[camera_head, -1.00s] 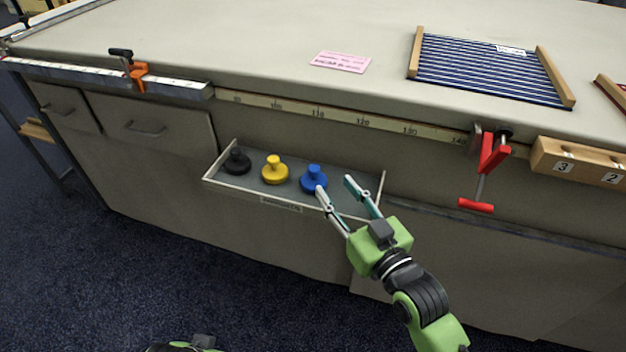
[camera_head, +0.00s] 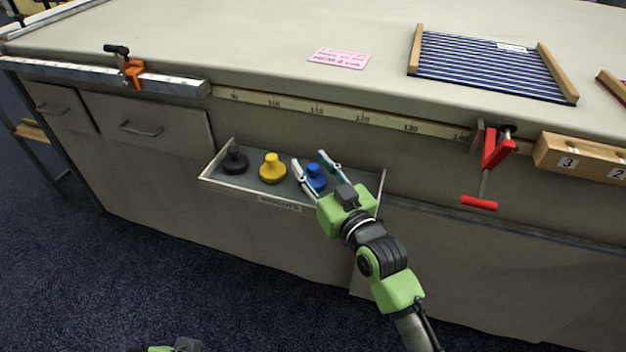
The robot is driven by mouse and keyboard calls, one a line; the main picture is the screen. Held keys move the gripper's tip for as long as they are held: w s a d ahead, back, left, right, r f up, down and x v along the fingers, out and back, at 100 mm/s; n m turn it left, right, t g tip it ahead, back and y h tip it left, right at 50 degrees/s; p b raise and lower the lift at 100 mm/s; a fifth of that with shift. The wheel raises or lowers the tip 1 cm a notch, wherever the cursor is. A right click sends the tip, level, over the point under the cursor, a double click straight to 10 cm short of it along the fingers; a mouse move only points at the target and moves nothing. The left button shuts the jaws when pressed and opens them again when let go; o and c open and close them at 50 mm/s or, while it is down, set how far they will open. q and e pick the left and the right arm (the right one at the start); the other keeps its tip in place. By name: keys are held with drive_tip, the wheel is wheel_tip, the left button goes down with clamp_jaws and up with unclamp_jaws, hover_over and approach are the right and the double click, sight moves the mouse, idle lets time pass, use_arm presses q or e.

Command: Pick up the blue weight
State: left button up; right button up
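The blue weight (camera_head: 315,177) stands upright in the shallow tray (camera_head: 222,184) on the front of the table, with its knob up. My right gripper (camera_head: 309,162) is open, with one finger on each side of the blue weight as seen from above. I cannot tell whether the fingers touch it. Part of the weight's base is hidden behind the gripper. Of my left arm only a small green and grey part shows at the bottom edge; its fingers are not visible.
A yellow weight (camera_head: 272,168) and a black weight (camera_head: 235,160) stand in the same tray, left of the blue one. A red clamp (camera_head: 489,160) hangs from the table edge at right. A numbered wooden block (camera_head: 580,158) is beside it. The tray's right end is empty.

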clamp_jaws()
drive_tip(key=shift+r, duration=0.1)
drive_tip(key=shift+r, duration=0.1)
